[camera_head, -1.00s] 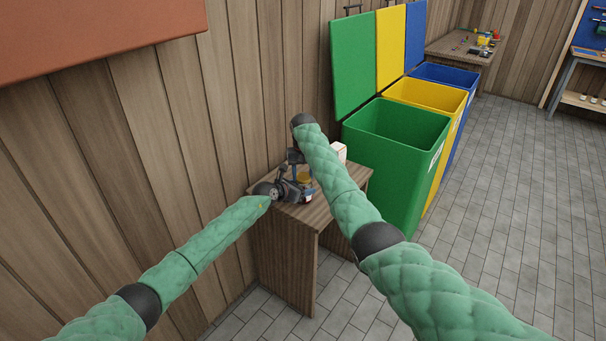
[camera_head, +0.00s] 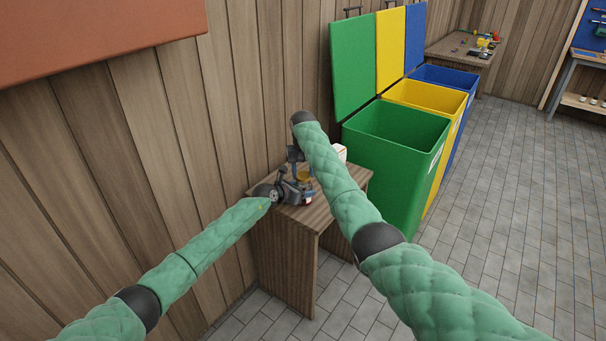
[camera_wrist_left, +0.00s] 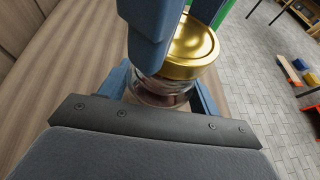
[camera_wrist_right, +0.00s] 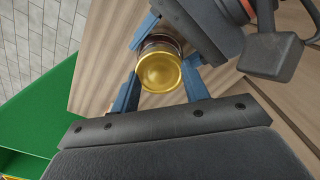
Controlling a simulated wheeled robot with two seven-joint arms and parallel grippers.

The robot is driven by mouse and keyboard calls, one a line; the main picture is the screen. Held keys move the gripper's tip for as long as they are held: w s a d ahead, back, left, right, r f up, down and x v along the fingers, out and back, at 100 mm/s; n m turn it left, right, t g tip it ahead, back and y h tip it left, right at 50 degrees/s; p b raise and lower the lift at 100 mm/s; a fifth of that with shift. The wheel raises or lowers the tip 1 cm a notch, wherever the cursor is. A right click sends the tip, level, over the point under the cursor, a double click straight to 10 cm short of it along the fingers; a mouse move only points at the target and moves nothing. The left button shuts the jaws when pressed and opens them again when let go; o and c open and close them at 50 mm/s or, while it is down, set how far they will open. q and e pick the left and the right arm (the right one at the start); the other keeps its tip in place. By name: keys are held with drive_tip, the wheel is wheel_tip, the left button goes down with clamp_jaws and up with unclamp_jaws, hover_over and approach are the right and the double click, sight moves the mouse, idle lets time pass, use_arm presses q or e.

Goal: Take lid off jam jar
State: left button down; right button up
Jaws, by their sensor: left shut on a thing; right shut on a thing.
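The jam jar (camera_wrist_left: 165,92) is clear glass with dark contents and a gold lid (camera_wrist_left: 192,42). In the head view the lid (camera_head: 304,174) is a small gold patch between my grippers. My left gripper (camera_head: 303,190) is shut on the jar's glass body from the side. My right gripper (camera_wrist_right: 158,82) comes from above, its blue fingers on either side of the gold lid, shut on it. The lid sits at the top of the jar, and the jar shows behind it in the right wrist view. Whether there is a gap between lid and jar I cannot tell.
The small wooden table (camera_head: 318,218) stands against the plank wall. A white box (camera_head: 340,152) is at its back right. Green (camera_head: 398,160), yellow (camera_head: 428,92) and blue (camera_head: 446,73) bins with raised lids stand to the right. The tiled floor is open beyond.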

sight(303, 175)
drive_tip(key=shift+r, duration=0.4)
drive_tip(key=shift+r, duration=1.95)
use_arm(q)
drive_tip(key=shift+c, duration=1.3)
unclamp_jaws()
